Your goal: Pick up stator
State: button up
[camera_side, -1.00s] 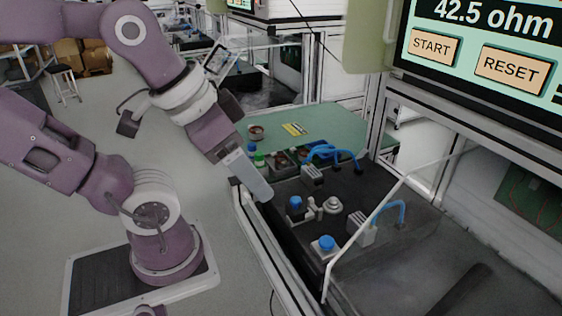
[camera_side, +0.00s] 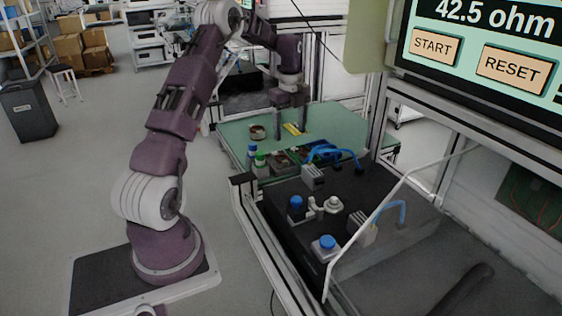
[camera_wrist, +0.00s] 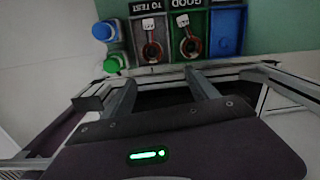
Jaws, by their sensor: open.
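One stator (camera_wrist: 152,50), a copper ring with a white tag, lies in the "TO TEST" compartment (camera_wrist: 149,9) in the wrist view. A second stator (camera_wrist: 188,46) lies in the green "GOOD" compartment (camera_wrist: 203,30). The blue compartment (camera_wrist: 227,32) beside it looks empty. In the side view my gripper (camera_side: 290,128) points down above the green table, at its far part, behind the bins. It is open and empty. In the wrist view the fingers of my gripper (camera_wrist: 160,85) are apart, with the compartments beyond their tips.
A blue-capped bottle (camera_wrist: 104,30) and a green-capped bottle (camera_wrist: 114,63) stand left of the bins. A small round container (camera_side: 257,131) and a yellow card (camera_side: 292,128) are on the green table (camera_side: 340,118). The black test fixture (camera_side: 275,208) with blue knobs stands nearer the camera.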

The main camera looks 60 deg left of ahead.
jog(key=m, duration=0.1)
send_over(280, 159)
notch_tip(280, 159, down, 4)
jog(key=f, duration=0.4)
jog(key=d+f, duration=0.1)
jog(key=f, duration=0.1)
jog(key=shift+w+f, duration=0.1)
jog(key=shift+f, duration=0.3)
grip_shut()
